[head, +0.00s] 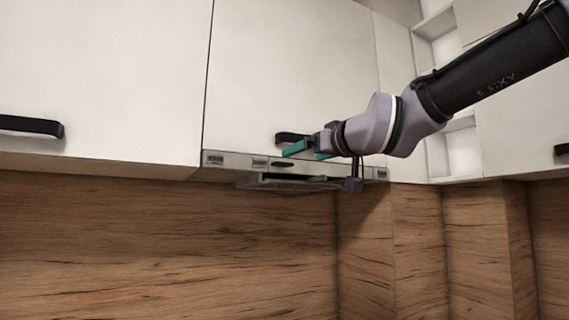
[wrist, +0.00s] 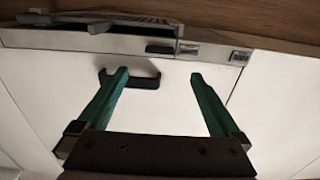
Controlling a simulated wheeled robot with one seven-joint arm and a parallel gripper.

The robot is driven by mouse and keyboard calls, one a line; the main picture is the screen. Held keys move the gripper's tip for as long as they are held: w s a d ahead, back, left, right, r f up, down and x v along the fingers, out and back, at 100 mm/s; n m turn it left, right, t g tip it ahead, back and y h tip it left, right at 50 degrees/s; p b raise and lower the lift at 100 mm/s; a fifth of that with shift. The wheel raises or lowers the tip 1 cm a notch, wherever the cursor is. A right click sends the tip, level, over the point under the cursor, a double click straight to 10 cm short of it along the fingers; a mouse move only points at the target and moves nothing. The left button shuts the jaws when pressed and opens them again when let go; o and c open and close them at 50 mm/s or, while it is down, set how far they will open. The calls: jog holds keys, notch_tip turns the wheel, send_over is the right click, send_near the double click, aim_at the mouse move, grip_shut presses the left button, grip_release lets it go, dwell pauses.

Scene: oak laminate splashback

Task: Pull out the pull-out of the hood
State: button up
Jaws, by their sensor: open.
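The hood's pull-out shows as a narrow grey metal front strip (head: 232,160) under a white cabinet door; in the head view it looks about level with the door. It carries a small black handle (head: 283,164) and rectangular panels. In the wrist view the strip (wrist: 212,52) crosses the top, with its small handle (wrist: 160,49). My gripper (head: 302,154) is open and empty, its green fingers in front of the door near the strip. In the wrist view the fingertips (wrist: 160,74) point towards the strip, the small handle between them in the picture. I see no contact.
A black door handle (head: 290,138) sits just above the strip, partly behind my gripper; in the wrist view it (wrist: 140,81) is close to the left finger. A grey part (head: 285,182) lies beneath the hood. The wooden splashback (head: 150,240) is below.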

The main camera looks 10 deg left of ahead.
aim_at(288, 161)
jog(key=x, duration=0.9)
jog(key=shift+w+a, duration=0.2)
jog(key=shift+w, duration=0.05)
